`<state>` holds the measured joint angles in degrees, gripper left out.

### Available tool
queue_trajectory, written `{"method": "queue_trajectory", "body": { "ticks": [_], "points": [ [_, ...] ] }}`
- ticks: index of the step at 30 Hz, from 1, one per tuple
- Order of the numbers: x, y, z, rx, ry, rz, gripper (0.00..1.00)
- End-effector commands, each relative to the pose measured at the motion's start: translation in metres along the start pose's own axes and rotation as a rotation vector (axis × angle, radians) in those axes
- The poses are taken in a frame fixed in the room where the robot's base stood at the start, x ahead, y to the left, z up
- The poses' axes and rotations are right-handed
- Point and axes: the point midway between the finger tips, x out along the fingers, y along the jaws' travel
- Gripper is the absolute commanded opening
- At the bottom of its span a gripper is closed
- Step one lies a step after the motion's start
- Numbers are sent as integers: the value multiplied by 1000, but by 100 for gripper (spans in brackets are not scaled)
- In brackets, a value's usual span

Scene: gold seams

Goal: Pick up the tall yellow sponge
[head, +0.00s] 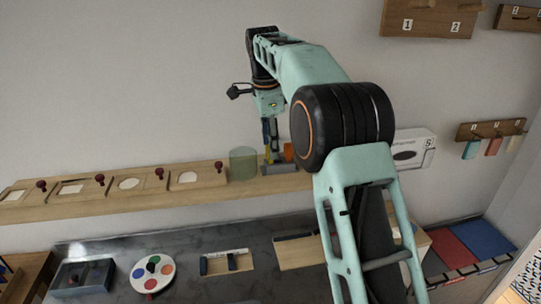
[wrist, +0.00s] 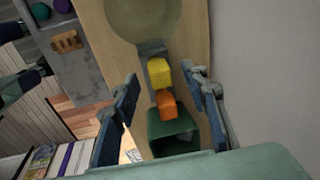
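The tall yellow sponge (wrist: 159,72) stands in a grey holder (wrist: 150,48) on the wooden shelf. An orange block (wrist: 167,103), perhaps another sponge, is right beside it. My gripper (wrist: 161,76) is open, with its blue fingers on either side of the yellow sponge in the wrist view and clear gaps to it. Whether the fingertips are level with the sponge or above it, I cannot tell. In the head view my gripper (head: 271,142) points down over the holder (head: 280,169). The orange block (head: 289,151) shows just right of it, partly hidden by my arm.
A translucent green cylinder (head: 243,163) stands just left of the holder. A dark green container (wrist: 172,132) is beyond the orange block in the wrist view. The wall is close behind the shelf (head: 130,203). Framed boards with red knobs (head: 160,172) are farther left.

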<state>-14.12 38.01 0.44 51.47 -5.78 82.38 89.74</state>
Motion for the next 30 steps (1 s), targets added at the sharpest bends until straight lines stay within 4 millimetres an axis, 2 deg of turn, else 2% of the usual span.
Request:
{"method": "queue_trajectory", "body": {
  "ticks": [1, 8, 22, 26, 30],
  "points": [
    [0, 0, 0, 0, 0, 0, 35],
    [0, 0, 0, 0, 0, 0, 10],
    [-3, -1, 0, 0, 0, -1, 9],
    [-12, -2, -1, -1, 0, -2, 9],
    [-28, -5, -2, -1, 0, -4, 9]
  ]
}}
